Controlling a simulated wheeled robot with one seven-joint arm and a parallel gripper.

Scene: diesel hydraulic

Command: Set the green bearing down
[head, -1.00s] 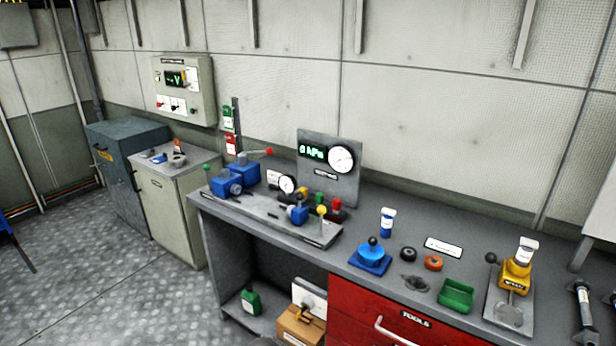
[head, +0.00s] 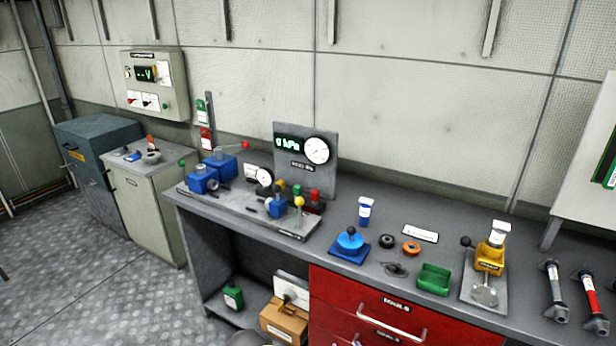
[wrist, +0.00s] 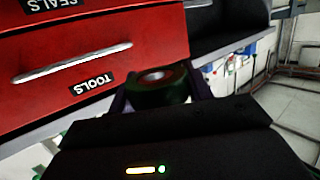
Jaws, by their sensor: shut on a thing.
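The green bearing (wrist: 168,94), a dark green ring with a pale metal centre, shows in the wrist view between the dark fingers of my gripper (wrist: 158,92). My gripper is shut on it and holds it in front of the red drawers. The wrist view is turned over, with the labels upside down. I cannot tell how far the bearing is from the bench. In the head view neither my gripper nor the green bearing is clearly visible.
The grey bench (head: 340,285) bears a blue pump-like fixture (head: 349,246), a black ring (head: 387,241), an orange ring (head: 411,248), a green tray (head: 434,278) and a yellow fixture (head: 489,259). Red drawers (head: 350,306) sit below. A rig with gauges (head: 300,165) stands left.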

